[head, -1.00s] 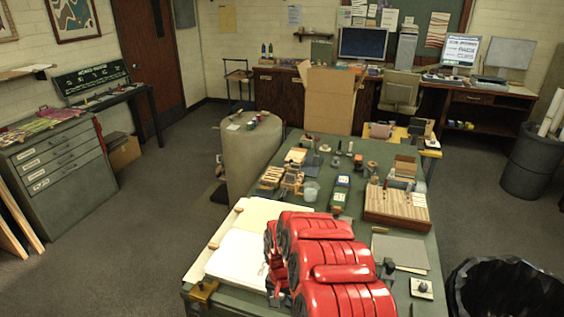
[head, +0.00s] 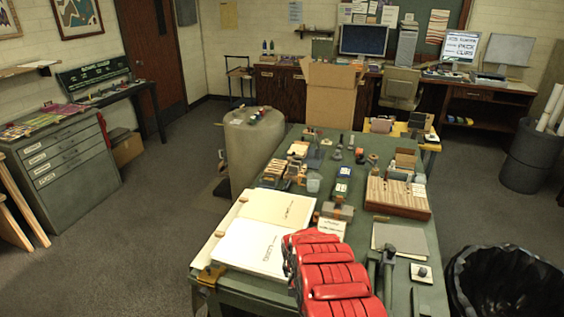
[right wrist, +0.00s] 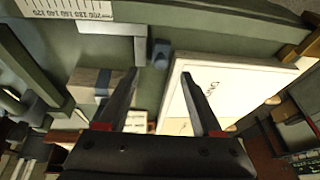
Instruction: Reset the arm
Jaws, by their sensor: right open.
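My right gripper (right wrist: 159,72) shows in the right wrist view with its two dark fingers spread apart and nothing between them. In the head view my red segmented arm (head: 335,278) reaches over the near part of the green worktable (head: 250,299). I cannot make out its gripper clearly there. My left gripper is in neither view.
An open book (head: 262,245) lies on the table left of my arm. A slotted wooden block (head: 398,197) and a grey flat sheet (head: 400,238) lie to the right. A black-lined bin (head: 505,285) stands at the lower right. Grey floor is free at the left.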

